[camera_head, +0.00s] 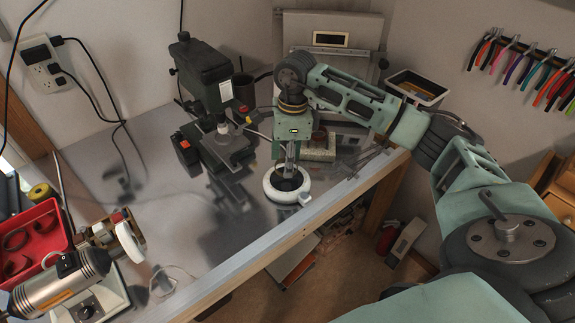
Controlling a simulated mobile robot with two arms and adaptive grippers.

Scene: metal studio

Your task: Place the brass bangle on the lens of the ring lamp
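The ring lamp (287,199) is a white ring with a dark centre, at the front edge of the workbench. My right gripper (288,174) points straight down over the lamp, its fingertips at or just above the dark centre. The fingers look close together, but they are too small to tell whether they are open, shut or holding something. I cannot make out the brass bangle; the gripper and the dark lens area may hide it. My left gripper is not in view.
A green bench machine (206,75) stands on the workbench (160,205) left of my gripper. A red tray (62,222) with dark ring-shaped pieces and a silver motor tool (62,285) sit at the left. Pliers (520,62) hang on the right wall. The bench's middle left is fairly clear.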

